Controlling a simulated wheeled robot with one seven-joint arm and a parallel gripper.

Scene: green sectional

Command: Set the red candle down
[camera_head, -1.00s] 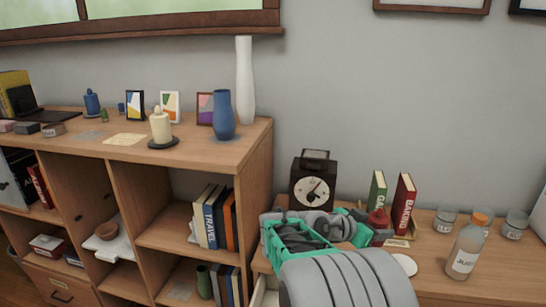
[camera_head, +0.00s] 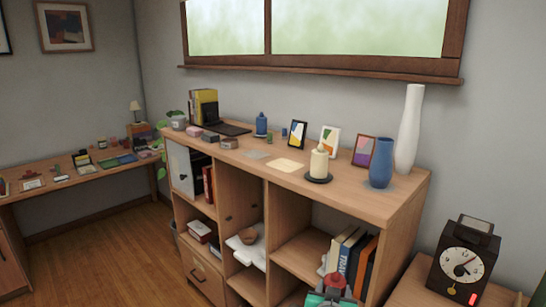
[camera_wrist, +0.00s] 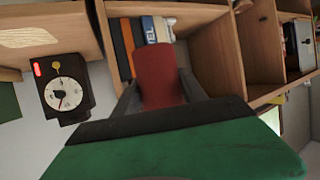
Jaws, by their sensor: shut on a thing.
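The red candle (camera_wrist: 157,72) is between the two fingers of my gripper (camera_wrist: 160,92) in the wrist view, and the fingers are shut on it. Its far end points toward the shelf with books. In the head view my gripper (camera_head: 332,291) shows at the bottom edge, in front of the bookcase, with a small red part of the candle (camera_head: 336,280) at its tip. The rest of the candle is hidden or out of frame there. The candle is held in the air.
The bookcase top (camera_head: 345,198) carries a cream candle (camera_head: 319,162) on a dark dish, a blue vase (camera_head: 381,163), a white vase (camera_head: 408,130) and picture frames. Flat mats (camera_head: 286,166) lie bare there. A clock (camera_head: 463,262) stands on the lower surface at right. A desk (camera_head: 85,180) is far left.

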